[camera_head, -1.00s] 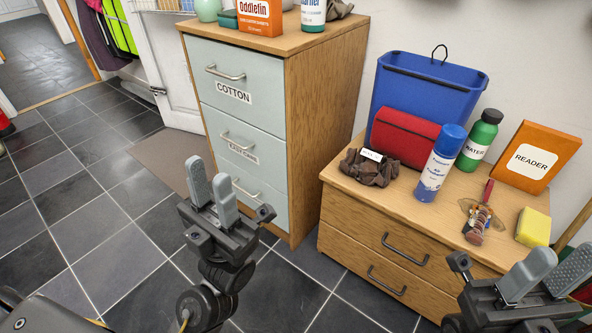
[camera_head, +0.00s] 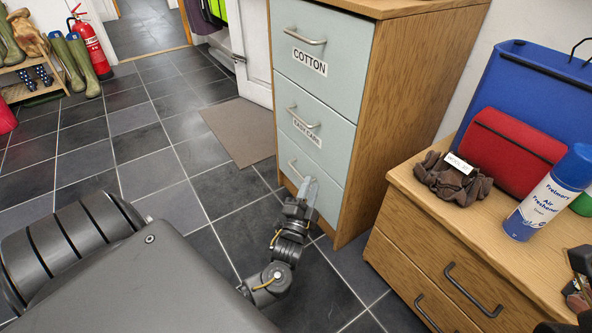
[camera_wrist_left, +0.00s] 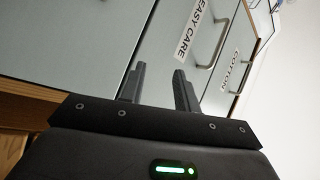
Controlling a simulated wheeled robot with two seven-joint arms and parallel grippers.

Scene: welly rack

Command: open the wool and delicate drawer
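A drawer cabinet with pale green fronts stands at the centre of the head view. Its top drawer (camera_head: 345,48) reads COTTON and its middle drawer (camera_head: 308,118) reads EASY CARE. The bottom drawer (camera_head: 322,172) has a metal handle (camera_head: 293,168); no label shows on it. All three look shut. My left gripper (camera_head: 309,188) is in front of the bottom drawer, its fingertips near the handle's right end; I cannot tell whether they touch. In the left wrist view its two fingers (camera_wrist_left: 158,72) are apart with nothing seen between them.
A mat (camera_head: 240,130) lies left of the cabinet. Tiled floor around it is clear.

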